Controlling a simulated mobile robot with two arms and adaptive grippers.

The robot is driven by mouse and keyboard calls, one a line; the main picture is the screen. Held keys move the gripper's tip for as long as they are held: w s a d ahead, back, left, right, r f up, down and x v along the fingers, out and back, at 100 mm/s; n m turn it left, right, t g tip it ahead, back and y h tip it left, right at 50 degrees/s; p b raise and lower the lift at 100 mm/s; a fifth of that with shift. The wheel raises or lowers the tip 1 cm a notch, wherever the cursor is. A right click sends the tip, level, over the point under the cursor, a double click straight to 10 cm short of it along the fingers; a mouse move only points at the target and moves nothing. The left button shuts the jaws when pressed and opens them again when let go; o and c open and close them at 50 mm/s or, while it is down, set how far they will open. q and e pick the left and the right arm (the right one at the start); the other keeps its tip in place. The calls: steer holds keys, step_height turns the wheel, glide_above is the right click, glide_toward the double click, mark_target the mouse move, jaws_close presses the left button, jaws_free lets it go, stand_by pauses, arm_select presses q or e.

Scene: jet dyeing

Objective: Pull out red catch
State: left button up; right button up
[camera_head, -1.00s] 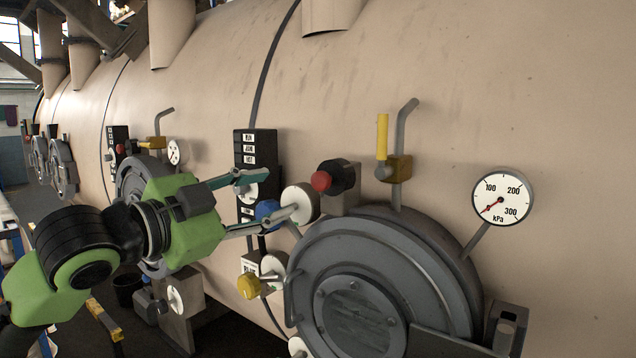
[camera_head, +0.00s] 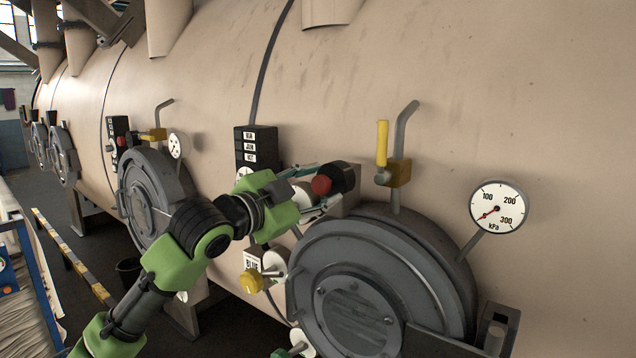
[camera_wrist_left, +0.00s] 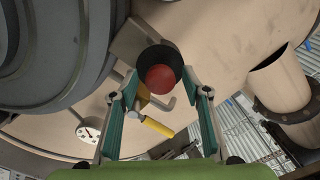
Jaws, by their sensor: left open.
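The red catch (camera_head: 321,185) is a round red knob on a black cylinder (camera_head: 343,176), fixed by a grey bracket to the beige vessel above the round grey door. My left gripper (camera_head: 328,184) is open, with one finger above and one below the catch in the head view. In the left wrist view the red catch (camera_wrist_left: 160,79) shows between the two teal fingers, with a gap on each side. Neither finger visibly touches it. My right gripper is not in view.
The grey door (camera_head: 375,285) lies just below the catch. A yellow-handled valve (camera_head: 382,145) and a pressure gauge (camera_head: 498,207) stand to the right. A black label panel (camera_head: 257,147) and a yellow knob (camera_head: 251,281) are near my left gripper.

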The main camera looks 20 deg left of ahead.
arm_select(q)
steer(key=shift+c, duration=0.3)
jaws_close()
steer(key=shift+s+a, duration=0.2)
steer(key=shift+s, duration=0.2)
steer(key=shift+v, duration=0.9)
steer(key=shift+w+d+f, duration=0.1)
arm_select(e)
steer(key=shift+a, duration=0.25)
